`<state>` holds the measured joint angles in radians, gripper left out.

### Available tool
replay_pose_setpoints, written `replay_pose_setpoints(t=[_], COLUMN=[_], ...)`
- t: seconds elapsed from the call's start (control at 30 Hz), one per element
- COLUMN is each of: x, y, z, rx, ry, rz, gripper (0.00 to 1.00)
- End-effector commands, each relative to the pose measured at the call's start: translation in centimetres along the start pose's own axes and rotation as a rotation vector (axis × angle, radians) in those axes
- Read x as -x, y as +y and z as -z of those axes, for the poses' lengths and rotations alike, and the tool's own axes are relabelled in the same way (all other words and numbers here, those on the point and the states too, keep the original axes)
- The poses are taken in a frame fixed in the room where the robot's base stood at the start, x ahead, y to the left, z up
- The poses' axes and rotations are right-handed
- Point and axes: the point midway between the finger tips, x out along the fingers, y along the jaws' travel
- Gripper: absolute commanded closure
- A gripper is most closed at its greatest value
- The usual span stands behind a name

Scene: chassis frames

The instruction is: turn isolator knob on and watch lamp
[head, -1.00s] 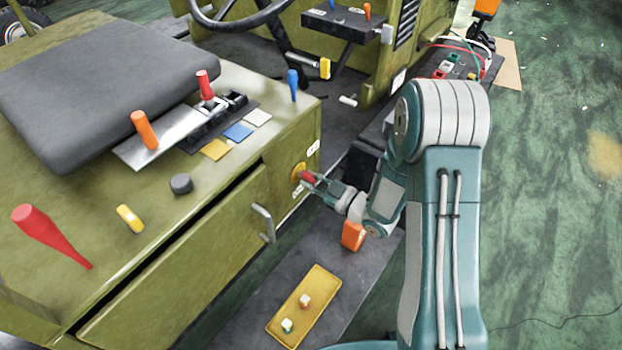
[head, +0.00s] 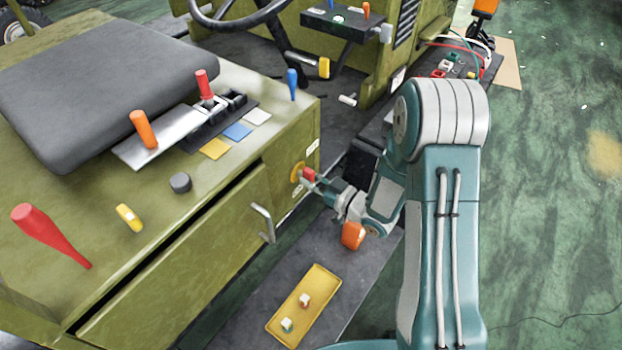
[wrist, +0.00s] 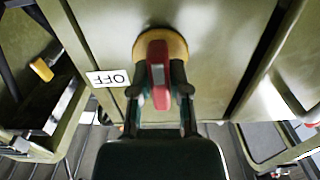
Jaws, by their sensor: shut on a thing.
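The red isolator knob (wrist: 158,75) sits on a round yellow plate (wrist: 175,42) on the olive panel. In the head view the knob (head: 309,174) is on the end face of the seat box, with its yellow plate (head: 297,171) behind it. My gripper (wrist: 161,92) is shut on the knob, one dark finger on each side. An OFF label (wrist: 108,78) shows upside down left of the plate in the wrist view. An orange lamp-like part (head: 486,7) is at the top right of the head view; I cannot tell whether it is lit.
A yellow tray (head: 281,324) with small pieces lies on the dark step below. Coloured levers stand on the box top.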

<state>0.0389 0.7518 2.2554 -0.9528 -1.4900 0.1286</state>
Motion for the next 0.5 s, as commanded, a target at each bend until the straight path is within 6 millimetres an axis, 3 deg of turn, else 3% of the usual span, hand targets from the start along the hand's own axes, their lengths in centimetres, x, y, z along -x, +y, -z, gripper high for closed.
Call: replay_pose_setpoints(t=[0.03, 0.1, 0.5], x=[-0.23, -0.23, 0.24], y=[0.25, 0.23, 0.16], z=[0.32, 0.32, 0.16], rx=[0.008, 0.008, 0.005], ry=[0.008, 0.008, 0.004], rz=[-0.003, -0.002, -0.003], gripper=[0.68, 0.43, 0.43])
